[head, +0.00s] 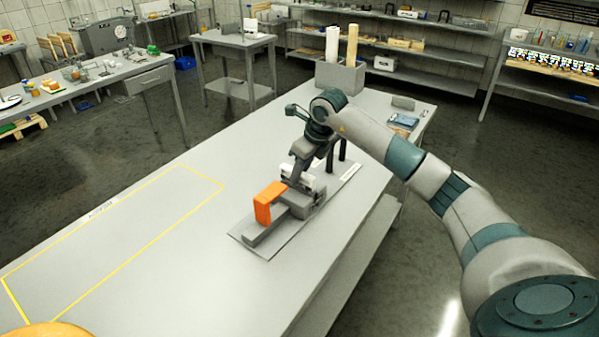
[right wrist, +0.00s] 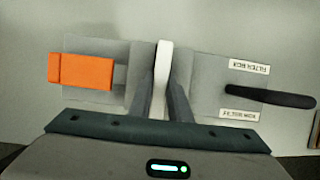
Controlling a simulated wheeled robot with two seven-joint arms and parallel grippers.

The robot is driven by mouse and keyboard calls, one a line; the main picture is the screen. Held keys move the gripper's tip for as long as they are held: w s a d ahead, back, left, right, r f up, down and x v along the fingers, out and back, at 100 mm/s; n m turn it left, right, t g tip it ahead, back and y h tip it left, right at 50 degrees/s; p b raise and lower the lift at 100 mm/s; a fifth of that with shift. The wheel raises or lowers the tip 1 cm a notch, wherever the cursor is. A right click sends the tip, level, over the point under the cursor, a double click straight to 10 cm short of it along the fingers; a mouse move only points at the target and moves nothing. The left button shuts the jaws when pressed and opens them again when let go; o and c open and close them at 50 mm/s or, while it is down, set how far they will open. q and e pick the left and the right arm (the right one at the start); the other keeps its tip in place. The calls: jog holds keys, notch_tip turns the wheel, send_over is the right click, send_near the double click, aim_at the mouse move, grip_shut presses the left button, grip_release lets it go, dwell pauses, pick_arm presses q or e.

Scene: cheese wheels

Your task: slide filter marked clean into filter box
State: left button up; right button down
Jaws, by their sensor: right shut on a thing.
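My right gripper (head: 298,182) is over the filter station on the table, shut on a thin white piece, seemingly the filter (right wrist: 163,62). It is seen edge-on between the fingers, and no mark on it can be read. The grey filter box (head: 308,202) is under the gripper. The fingers hide part of the box, and I cannot tell how far the filter is inside it. An orange angled piece (head: 268,203) stands at the box's near left end; it also shows in the right wrist view (right wrist: 85,72). My left gripper is not in view.
A grey bin (head: 340,78) with a white and a tan roll stands at the table's far end. The yellow-outlined area (head: 110,240) at left is largely clear.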

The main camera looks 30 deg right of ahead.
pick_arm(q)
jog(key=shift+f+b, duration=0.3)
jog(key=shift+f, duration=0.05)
pick_arm(e)
jog(key=shift+f, duration=0.45)
jog(key=c, duration=1.6)
grip_release()
jog(key=shift+o, duration=0.2)
jog(key=shift+r, duration=0.1)
